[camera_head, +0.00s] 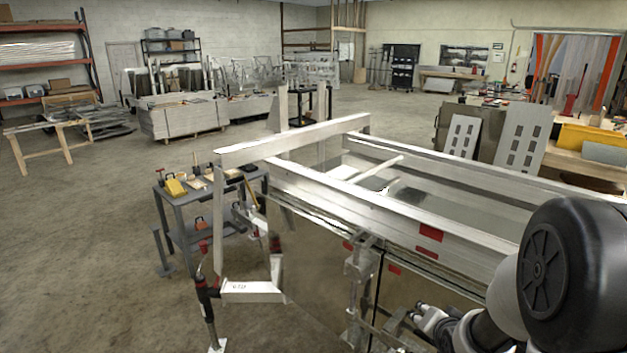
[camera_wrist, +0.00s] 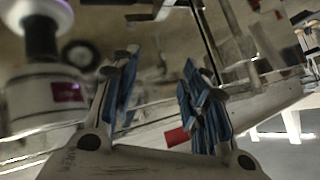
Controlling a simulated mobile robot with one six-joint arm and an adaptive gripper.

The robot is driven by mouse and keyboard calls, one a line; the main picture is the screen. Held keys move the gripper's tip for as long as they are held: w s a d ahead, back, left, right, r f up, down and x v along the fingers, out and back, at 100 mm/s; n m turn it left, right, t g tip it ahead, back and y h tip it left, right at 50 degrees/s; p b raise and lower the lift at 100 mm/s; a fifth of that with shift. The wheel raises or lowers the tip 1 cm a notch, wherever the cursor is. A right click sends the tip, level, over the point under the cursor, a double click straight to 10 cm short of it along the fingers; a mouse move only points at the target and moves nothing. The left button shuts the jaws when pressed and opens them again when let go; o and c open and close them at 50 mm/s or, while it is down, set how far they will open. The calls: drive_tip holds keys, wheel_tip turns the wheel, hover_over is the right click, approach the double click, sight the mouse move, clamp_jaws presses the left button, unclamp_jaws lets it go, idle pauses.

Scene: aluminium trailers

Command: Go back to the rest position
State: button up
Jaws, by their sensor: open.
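My gripper (camera_wrist: 158,75) shows in the wrist view with its two blue-padded fingers apart and nothing between them. Behind the fingers lies part of the aluminium trailer (camera_wrist: 268,98), with a red marker (camera_wrist: 177,136) on its rail. I cannot tell the exact distance between fingers and rail. In the head view the trailer (camera_head: 400,208) fills the centre and right, with red markers (camera_head: 430,233) along its side.
A grey tool cart (camera_head: 178,215) stands left of the trailer. A jack (camera_head: 207,300) stands at its front corner. A wooden bench (camera_head: 590,150) with a yellow box is at the right. The concrete floor (camera_head: 80,260) at the left is clear.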

drive_tip(key=s+a+r+n+g, duration=0.1)
drive_tip(key=s+a+r+n, duration=0.1)
drive_tip(key=s+a+r, duration=0.35)
drive_tip(key=s+a+r+n+g, duration=0.2)
drive_tip(key=s+r, duration=0.5)
drive_tip(key=s, duration=0.1)
drive_tip(key=s+a+r+n+g, duration=0.1)
drive_tip(key=s+a+n, duration=0.1)
drive_tip(key=s, duration=0.6)
drive_tip(key=s+a+r+n+g+y, duration=0.1)
drive_tip(key=s+a+n, duration=0.1)
drive_tip(key=s, duration=0.6)
drive_tip(key=shift+s+a+r, duration=0.3)
drive_tip(key=shift+s+a, duration=0.05)
drive_tip(key=shift+a, duration=0.2)
drive_tip(key=shift+c, duration=0.3)
